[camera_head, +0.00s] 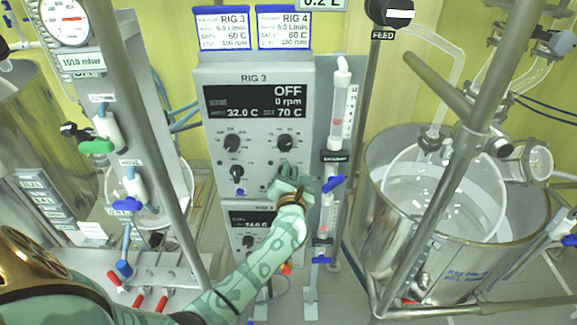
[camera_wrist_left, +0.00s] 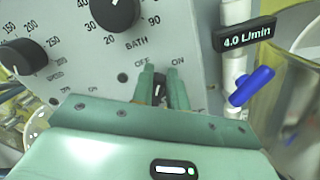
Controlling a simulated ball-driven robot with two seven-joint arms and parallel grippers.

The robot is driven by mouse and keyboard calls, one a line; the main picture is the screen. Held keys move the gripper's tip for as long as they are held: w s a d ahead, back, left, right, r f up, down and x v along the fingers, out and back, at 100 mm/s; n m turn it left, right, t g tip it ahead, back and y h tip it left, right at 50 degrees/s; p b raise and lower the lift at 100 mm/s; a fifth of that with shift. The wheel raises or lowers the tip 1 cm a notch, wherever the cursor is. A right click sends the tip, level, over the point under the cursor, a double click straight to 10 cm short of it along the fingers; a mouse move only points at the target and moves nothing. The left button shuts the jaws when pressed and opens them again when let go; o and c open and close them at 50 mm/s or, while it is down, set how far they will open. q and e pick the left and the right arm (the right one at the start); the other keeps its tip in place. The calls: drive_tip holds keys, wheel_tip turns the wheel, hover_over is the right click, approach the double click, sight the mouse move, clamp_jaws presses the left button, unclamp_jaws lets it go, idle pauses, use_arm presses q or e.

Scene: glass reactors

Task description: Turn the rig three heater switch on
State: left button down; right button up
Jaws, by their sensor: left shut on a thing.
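The grey RIG 3 control box (camera_head: 220,135) stands mid-view in the head view. Its dark display (camera_head: 256,101) reads OFF, 0 rpm, 32.0 C and 70 C. My left gripper (camera_head: 285,170) is at the lower right of this panel, below the right-hand knob (camera_head: 284,143). In the left wrist view the fingers of my left gripper (camera_wrist_left: 161,82) are closed around the small dark heater switch (camera_wrist_left: 159,92), between the OFF and ON labels and under the BATH knob (camera_wrist_left: 114,12). The fingers hide most of the switch, so its lean is unclear. My right gripper is not in view.
A flow tube with a blue valve (camera_head: 332,184) stands close to the right of the box; its blue handle (camera_wrist_left: 251,86) shows in the left wrist view. A second control box (camera_head: 238,225) sits below. A steel vessel (camera_head: 390,200) is at right, with metal rods in front.

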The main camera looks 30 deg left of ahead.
use_arm(q)
drive_tip(key=shift+d+f+m+p, duration=0.1)
drive_tip(key=shift+f+m+p, duration=0.25)
drive_tip(key=shift+m, duration=0.55)
drive_tip(key=shift+d+f+m+p, duration=0.1)
drive_tip(key=shift+f+m+p, duration=0.15)
drive_tip(key=shift+m+p, duration=0.45)
drive_tip(key=shift+d+f+m+p, duration=0.1)
drive_tip(key=shift+f+m+p, duration=0.15)
drive_tip(key=shift+m, duration=0.85)
drive_tip(key=shift+f, duration=0.1)
drive_tip(key=c, duration=1.4)
unclamp_jaws()
drive_tip(key=shift+a, duration=0.1)
drive_tip(key=shift+r, duration=0.25)
drive_tip(key=shift+w, duration=0.1)
